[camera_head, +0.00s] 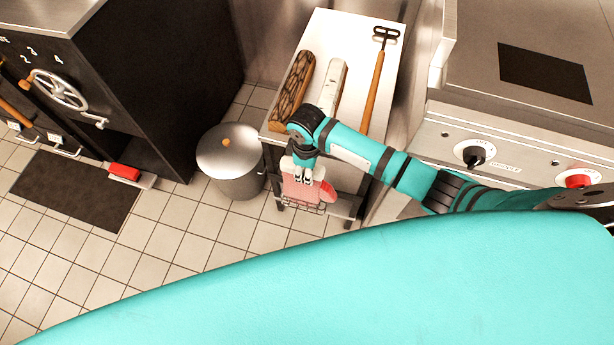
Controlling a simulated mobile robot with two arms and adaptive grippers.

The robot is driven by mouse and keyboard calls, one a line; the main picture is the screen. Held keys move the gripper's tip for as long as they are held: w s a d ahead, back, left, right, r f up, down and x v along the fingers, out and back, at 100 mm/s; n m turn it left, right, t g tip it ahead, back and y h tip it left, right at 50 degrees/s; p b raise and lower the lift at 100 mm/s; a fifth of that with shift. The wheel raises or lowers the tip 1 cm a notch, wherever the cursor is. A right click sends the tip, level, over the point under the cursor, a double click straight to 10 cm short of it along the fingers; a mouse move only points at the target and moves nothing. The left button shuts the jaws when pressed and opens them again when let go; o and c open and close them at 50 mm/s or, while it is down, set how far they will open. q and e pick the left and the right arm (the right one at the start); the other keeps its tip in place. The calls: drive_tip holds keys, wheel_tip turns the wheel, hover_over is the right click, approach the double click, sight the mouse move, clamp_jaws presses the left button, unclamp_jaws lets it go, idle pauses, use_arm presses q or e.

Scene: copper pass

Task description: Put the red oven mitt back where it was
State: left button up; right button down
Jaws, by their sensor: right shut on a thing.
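The red oven mitt (297,189) hangs from my right gripper (303,179), which is shut on its upper part. The mitt looks pinkish-red, with its brighter thumb side (327,193) to the right. It is in front of the near end of a small white-topped table (350,130). A dark wire basket or rack (303,208) shows around and below the mitt. I cannot tell whether the mitt touches the rack or is inside it. My left gripper is not in view.
A lidded metal bin (232,150) stands left of the table. A stove (500,130) is at the right, a black oven (150,80) at the left.

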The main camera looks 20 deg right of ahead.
wheel_tip(320, 180, down, 2)
drive_tip(key=shift+f+p, duration=0.25)
drive_tip(key=shift+p, duration=0.15)
drive_tip(key=shift+f, duration=0.25)
drive_tip(key=shift+f, duration=0.2)
drive_tip(key=c, duration=0.9)
unclamp_jaws()
drive_tip(key=r, duration=1.1)
drive_tip(key=r+p, duration=0.1)
drive_tip(key=r, duration=0.5)
drive_tip(key=shift+s+a+r, duration=0.2)
drive_tip(key=shift+s, duration=0.1)
